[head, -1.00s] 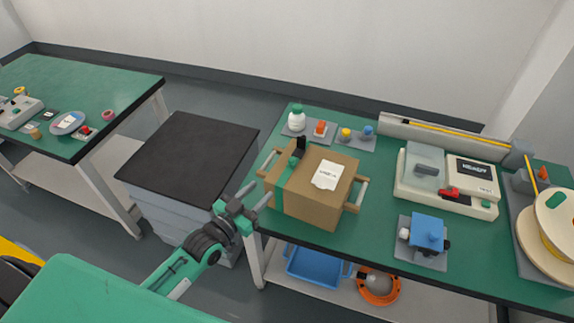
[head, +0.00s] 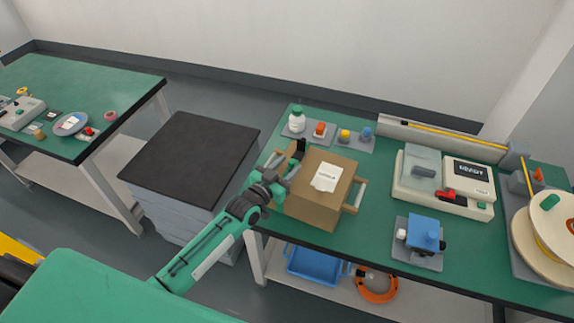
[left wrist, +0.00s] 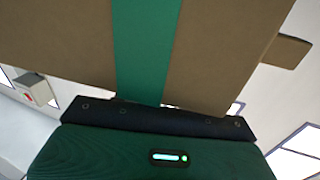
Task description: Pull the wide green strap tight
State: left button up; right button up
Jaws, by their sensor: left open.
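The wide green strap (left wrist: 143,50) runs flat down the brown cardboard box (left wrist: 215,50) in the left wrist view. In the head view the box (head: 318,205) sits on the green workbench with a white label on top and a handle at its right. A black piece (head: 300,145) stands up at the box's far left edge. My left gripper (head: 279,183) is open at the box's left side, in front of the strap, and hides most of it. I cannot tell whether it touches the strap. My right gripper is not in view.
A cream machine with a screen (head: 445,183), a blue device (head: 424,233) and a large spool (head: 545,230) stand to the right on the bench. Small bottles and blocks (head: 320,129) stand behind the box. A dark-topped cabinet (head: 190,150) is left of the bench.

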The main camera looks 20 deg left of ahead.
pick_arm(q)
jog(key=shift+w, duration=0.1)
grip_shut()
jog(key=shift+d+p+v, duration=0.25)
jog(key=shift+p+v, duration=0.25)
jog(key=shift+v, duration=0.75)
jog(key=shift+d+p+v, duration=0.25)
jog(key=shift+p+v, duration=0.2)
jog(key=shift+v, duration=0.75)
grip_release()
jog(key=shift+s, duration=0.25)
jog(key=shift+s+a+f, duration=0.1)
jog(key=shift+s+a, duration=0.05)
jog(key=shift+s, duration=0.15)
jog(key=b+v, duration=0.3)
jog(key=v, duration=1)
